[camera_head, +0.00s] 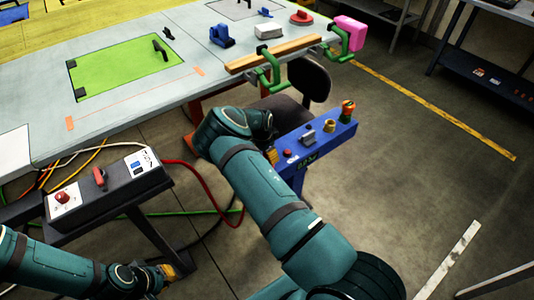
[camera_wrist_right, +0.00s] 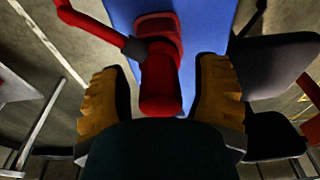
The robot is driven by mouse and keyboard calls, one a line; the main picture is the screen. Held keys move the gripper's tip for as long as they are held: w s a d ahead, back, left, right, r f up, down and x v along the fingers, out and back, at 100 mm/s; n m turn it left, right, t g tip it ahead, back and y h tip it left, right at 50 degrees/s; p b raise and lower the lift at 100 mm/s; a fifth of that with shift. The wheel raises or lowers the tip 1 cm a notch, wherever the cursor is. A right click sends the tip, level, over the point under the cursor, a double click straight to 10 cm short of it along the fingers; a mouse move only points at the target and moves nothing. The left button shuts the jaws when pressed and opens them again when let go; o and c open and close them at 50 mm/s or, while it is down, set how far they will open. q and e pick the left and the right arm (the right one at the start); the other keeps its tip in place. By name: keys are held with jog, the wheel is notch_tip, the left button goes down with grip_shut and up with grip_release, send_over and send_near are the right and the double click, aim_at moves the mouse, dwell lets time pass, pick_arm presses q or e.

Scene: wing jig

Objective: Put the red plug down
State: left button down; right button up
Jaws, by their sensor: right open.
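The red plug (camera_wrist_right: 160,85) shows in the right wrist view between the two yellow fingers of my right gripper (camera_wrist_right: 163,72). The gripper is open, with a gap on each side of the plug. The plug's far end meets a red socket-like piece (camera_wrist_right: 160,25) on a blue surface (camera_wrist_right: 205,20); I cannot tell whether it is seated. A red cable (camera_wrist_right: 92,27) leaves the plug through a dark collar. In the head view my right arm hides the plug. My left gripper (camera_head: 172,270) is at the lower left, away from the plug, its jaws unclear.
The blue stand (camera_head: 340,133) carries several small fittings and an orange-green knob (camera_head: 347,108). A grey control box (camera_head: 110,192) stands left, with a red cable (camera_head: 215,185) running toward my right arm. The worktable (camera_head: 120,115) and a dark chair (camera_head: 310,80) are behind.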

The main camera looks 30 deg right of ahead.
jog(key=r, duration=0.5)
jog(key=a+r, duration=0.1)
jog(key=r, duration=0.1)
jog(key=shift+r, duration=0.3)
jog(key=shift+s, duration=0.1)
